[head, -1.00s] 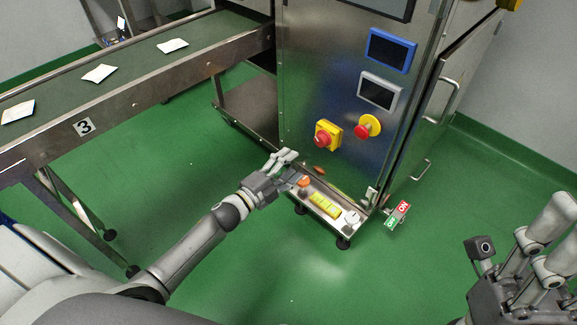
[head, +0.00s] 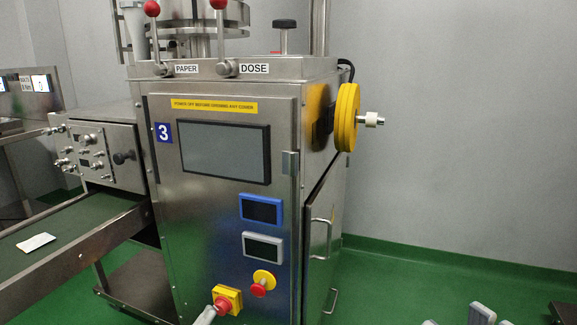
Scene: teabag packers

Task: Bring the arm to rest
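A single light grey fingertip of my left gripper (head: 205,316) shows at the bottom edge, just below and left of the red knob on a yellow box (head: 227,299). I cannot tell whether it touches the knob. The rest of that gripper and its arm is out of view. A few grey tips of my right gripper (head: 482,314) show at the bottom right, well clear of the machine. The rest of it is cut off by the frame, and nothing is seen held by either gripper.
The steel machine (head: 225,205) marked 3 fills the middle, with a screen (head: 225,152), a red and yellow stop button (head: 263,282) and a yellow wheel (head: 347,117). A conveyor (head: 75,235) carrying a white packet (head: 36,243) runs in from the left. Green floor (head: 420,285) is open at right.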

